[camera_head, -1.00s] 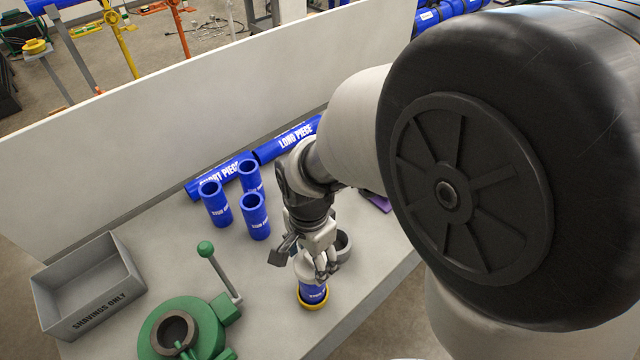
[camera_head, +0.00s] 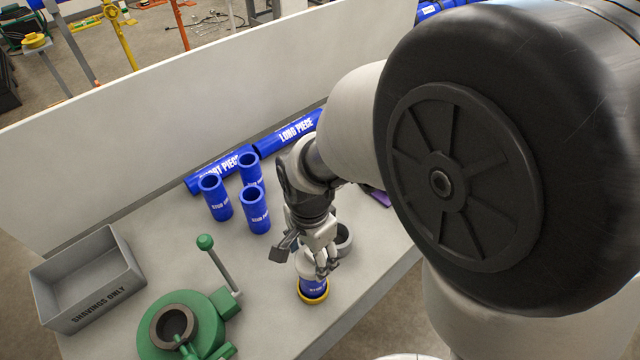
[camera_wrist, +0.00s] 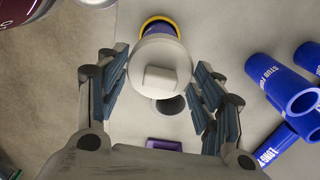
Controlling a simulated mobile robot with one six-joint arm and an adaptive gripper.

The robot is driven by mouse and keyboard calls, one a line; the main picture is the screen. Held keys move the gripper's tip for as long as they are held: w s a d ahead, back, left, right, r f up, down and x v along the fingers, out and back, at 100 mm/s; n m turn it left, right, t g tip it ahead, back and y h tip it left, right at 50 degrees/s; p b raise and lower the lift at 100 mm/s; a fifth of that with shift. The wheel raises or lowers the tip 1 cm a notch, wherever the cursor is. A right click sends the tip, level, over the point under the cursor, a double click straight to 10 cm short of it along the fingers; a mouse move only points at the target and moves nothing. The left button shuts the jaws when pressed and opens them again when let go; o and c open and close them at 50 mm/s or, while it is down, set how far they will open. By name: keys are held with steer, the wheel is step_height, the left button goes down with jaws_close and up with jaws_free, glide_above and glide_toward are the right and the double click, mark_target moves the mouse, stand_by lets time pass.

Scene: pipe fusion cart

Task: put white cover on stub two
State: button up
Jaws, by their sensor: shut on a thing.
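The white cover (camera_wrist: 160,55), with a raised block on top, sits between the blue-padded fingers of my gripper (camera_wrist: 162,90) in the wrist view. In the head view my gripper (camera_head: 325,265) is shut on the cover (camera_head: 306,266), which is partly hidden by the fingers. The cover is at the top of an upright blue stub (camera_head: 314,287) with a yellow ring at its foot. Its label is too small to read fully. In the wrist view the cover hides most of this stub. I cannot tell whether the cover is fully seated.
Three blue stubs (camera_head: 254,208) stand upright behind my gripper to the left. Long and short blue pipes (camera_head: 285,138) lie by the back panel. A grey ring (camera_head: 344,238) stands close beside my gripper. A green tool (camera_head: 190,318) and shavings bin (camera_head: 85,280) are left.

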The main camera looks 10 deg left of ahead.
steer(key=shift+f+b, duration=0.7)
steer(key=shift+f, duration=0.3)
steer(key=o, duration=0.9)
steer(key=shift+o, duration=0.2)
steer(key=shift+r, duration=0.1)
step_height(320, 180, up, 12)
steer(key=shift+d, duration=0.1)
steer(key=s+d+r+n+t+b, duration=0.1)
steer(key=s+d+n, duration=0.3)
steer(key=d, duration=0.6)
steer(key=s+d+r+n+t+b, duration=0.1)
steer(key=s+d+n+t+b, duration=0.2)
steer(key=d, duration=0.7)
steer(key=shift+s+d+r+n+t, duration=0.25)
steer(key=shift+s+n, duration=0.35)
steer(key=shift+s, duration=0.55)
